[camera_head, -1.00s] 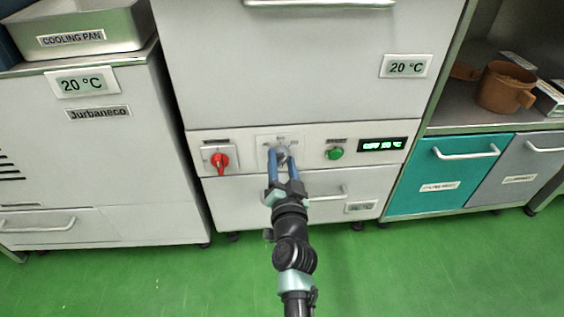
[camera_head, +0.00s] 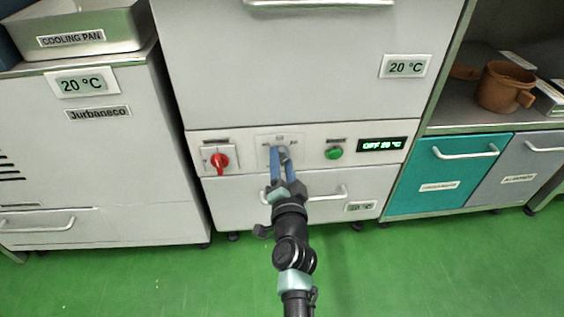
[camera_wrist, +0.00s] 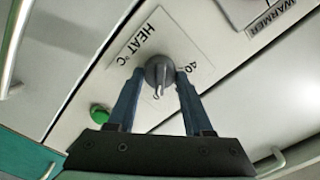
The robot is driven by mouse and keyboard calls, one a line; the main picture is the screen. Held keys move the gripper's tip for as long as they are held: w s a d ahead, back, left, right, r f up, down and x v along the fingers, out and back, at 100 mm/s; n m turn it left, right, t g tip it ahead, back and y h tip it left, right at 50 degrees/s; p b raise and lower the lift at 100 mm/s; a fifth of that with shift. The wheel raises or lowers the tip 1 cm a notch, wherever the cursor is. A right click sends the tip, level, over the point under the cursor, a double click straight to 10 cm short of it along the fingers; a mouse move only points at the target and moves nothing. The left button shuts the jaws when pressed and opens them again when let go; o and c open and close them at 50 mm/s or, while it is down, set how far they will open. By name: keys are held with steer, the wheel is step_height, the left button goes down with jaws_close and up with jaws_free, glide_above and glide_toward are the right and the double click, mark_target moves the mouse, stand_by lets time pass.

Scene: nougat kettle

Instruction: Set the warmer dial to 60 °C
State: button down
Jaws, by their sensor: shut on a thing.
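The warmer dial is a round grey knob (camera_wrist: 158,71) with a pale pointer mark, set on a white plate marked "HEAT °C" and "40". In the wrist view the mark points down, between my fingers. My gripper (camera_wrist: 160,77) has its two blue fingers on either side of the knob, shut on it. In the head view my gripper (camera_head: 280,152) reaches the middle of the control panel (camera_head: 240,142), and its fingers mostly cover the dial. The dark display (camera_head: 382,144) to the right reads what looks like "OFF 20 °C".
A red rotary switch (camera_head: 219,161) is left of the dial, and a green button (camera_head: 334,153) is right of it. A drawer handle (camera_head: 328,194) lies below the panel. The upper door shows a "20 °C" label (camera_head: 405,67). Green floor in front is clear.

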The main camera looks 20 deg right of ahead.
steer(key=shift+c, duration=1.6)
jaws_free()
steer(key=shift+s, duration=0.1)
steer(key=p+v, duration=0.2)
steer(key=v, duration=1)
steer(key=shift+s+p, duration=0.4)
steer(key=shift+a, duration=0.15)
steer(key=w+a+r+n+t+y+p, duration=0.2)
steer(key=a+r+n+p, duration=0.15)
steer(key=r, duration=0.95)
steer(key=w+a+r+n+t+y+p, duration=0.1)
steer(key=a+r+n+t+p, duration=0.2)
steer(key=r, duration=1)
steer(key=w+a+r+n+y+p, duration=0.2)
steer(key=a+r+p, duration=0.15)
steer(key=r, duration=1.05)
steer(key=s+a+r+n+t+p, duration=0.25)
steer(key=s+r, duration=0.25)
steer(key=r, duration=0.6)
steer(key=s+a+r+n+t+p, duration=0.1)
steer(key=s+r+p, duration=0.35)
steer(key=r, duration=0.65)
steer(key=s+a+r+n+t+p, duration=0.15)
steer(key=s+r, duration=0.35)
steer(key=r, duration=0.7)
step_height(320, 180, up, 34)
steer(key=p, duration=3.6)
steer(key=shift+w+a+r, duration=0.2)
steer(key=shift+w, duration=0.2)
